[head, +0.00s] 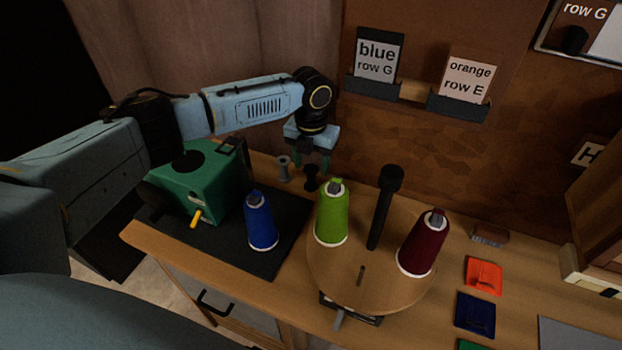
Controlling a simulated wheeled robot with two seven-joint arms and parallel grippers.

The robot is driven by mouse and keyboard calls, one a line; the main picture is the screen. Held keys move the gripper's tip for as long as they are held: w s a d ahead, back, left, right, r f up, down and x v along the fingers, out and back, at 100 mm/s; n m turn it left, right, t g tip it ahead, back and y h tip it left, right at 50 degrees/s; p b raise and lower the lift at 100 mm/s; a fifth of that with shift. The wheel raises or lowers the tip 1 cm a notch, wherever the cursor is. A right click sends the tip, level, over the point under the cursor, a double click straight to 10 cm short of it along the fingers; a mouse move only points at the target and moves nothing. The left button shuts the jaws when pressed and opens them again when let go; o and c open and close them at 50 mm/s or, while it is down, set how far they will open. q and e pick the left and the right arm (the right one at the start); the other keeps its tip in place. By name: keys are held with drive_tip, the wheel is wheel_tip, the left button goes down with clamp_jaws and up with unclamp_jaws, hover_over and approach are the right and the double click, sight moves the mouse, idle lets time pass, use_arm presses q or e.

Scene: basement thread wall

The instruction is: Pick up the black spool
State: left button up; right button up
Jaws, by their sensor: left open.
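A small black spool (311,180) stands upright at the back of the wooden table, left of the green thread cone. My left gripper (312,163) points down right above it, with its jaws open. One finger shows at the right of the spool's top. I cannot tell whether the fingers reach down around the spool or stay above it. My right gripper is not in view.
A grey spool (283,168) stands close left of the black one. Green (331,212) and maroon (422,243) cones and a black post (384,207) stand on a round board (351,290). A blue cone (261,221) and green box (200,180) are left.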

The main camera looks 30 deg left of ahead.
use_arm(q)
wheel_tip(320, 180, down, 3)
drive_tip(key=shift+r, duration=0.15)
drive_tip(key=shift+c, duration=0.4)
drive_tip(key=c, duration=0.9)
drive_tip(key=shift+r, duration=0.15)
